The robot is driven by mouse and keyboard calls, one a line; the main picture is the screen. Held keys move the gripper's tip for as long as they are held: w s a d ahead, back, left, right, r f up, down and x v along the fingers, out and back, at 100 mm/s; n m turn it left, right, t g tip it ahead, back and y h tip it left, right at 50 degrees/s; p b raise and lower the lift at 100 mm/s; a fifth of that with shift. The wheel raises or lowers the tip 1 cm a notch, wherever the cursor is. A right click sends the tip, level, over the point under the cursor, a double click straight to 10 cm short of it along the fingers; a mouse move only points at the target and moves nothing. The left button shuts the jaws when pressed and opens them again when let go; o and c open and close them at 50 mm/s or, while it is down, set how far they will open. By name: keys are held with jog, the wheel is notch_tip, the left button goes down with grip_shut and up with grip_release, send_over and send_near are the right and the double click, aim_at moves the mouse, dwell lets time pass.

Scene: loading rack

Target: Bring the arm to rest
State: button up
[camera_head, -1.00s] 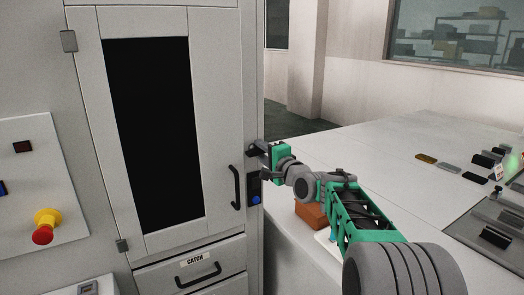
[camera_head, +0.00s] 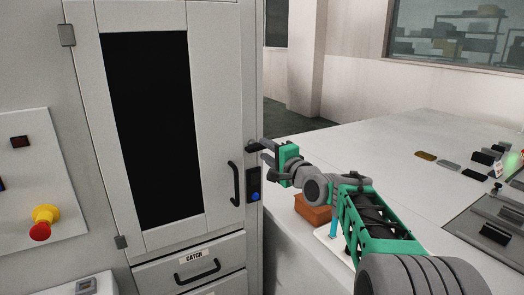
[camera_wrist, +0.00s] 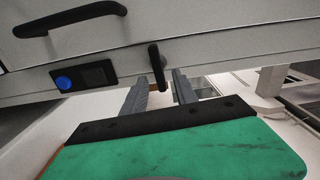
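My arm reaches across the right of the head view toward the cabinet's edge. My gripper (camera_head: 263,150) is at the right side of the closed cabinet door (camera_head: 215,120), close to a small dark latch lever (camera_head: 251,146). In the wrist view my gripper's two grey fingers (camera_wrist: 159,90) stand apart with nothing held between them. The dark lever (camera_wrist: 157,68) shows beyond the gap, and I cannot tell whether a finger touches it.
A black door handle (camera_head: 234,184) and a panel with a blue button (camera_head: 255,196) are beside the gripper. A "CATCH" drawer (camera_head: 170,272) is below. A brown block (camera_head: 313,210) lies under my arm on the white worktop (camera_head: 380,150), whose middle is clear.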

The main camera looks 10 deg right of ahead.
jog(key=v, duration=0.4)
jog(key=shift+s, duration=0.1)
